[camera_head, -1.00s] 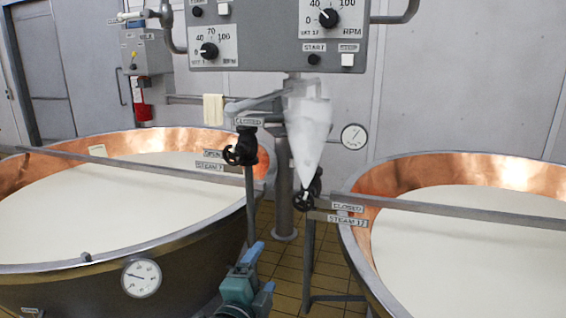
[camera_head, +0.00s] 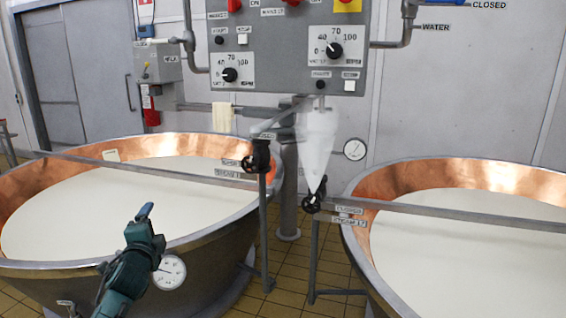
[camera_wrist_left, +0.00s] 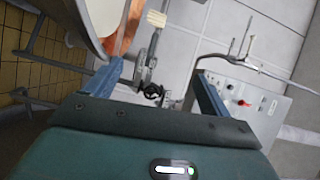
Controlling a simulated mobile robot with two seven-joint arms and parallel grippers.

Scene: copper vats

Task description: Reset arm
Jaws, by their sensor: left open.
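My left gripper (camera_head: 146,211) is teal with blue fingers and is raised in front of the left copper vat (camera_head: 66,166). It overlaps the vat's near rim and round dial in the head view; I cannot tell the gap. In the left wrist view, the fingers of my left gripper (camera_wrist_left: 157,80) are spread apart with nothing between them. My right gripper is not in view.
A grey control panel (camera_head: 283,66) with knobs hangs at the back. A white cone-shaped thing (camera_head: 317,145) hangs below it. A second copper vat (camera_head: 496,174) stands at the right. Yellow tiled floor (camera_head: 290,275) shows between the vats.

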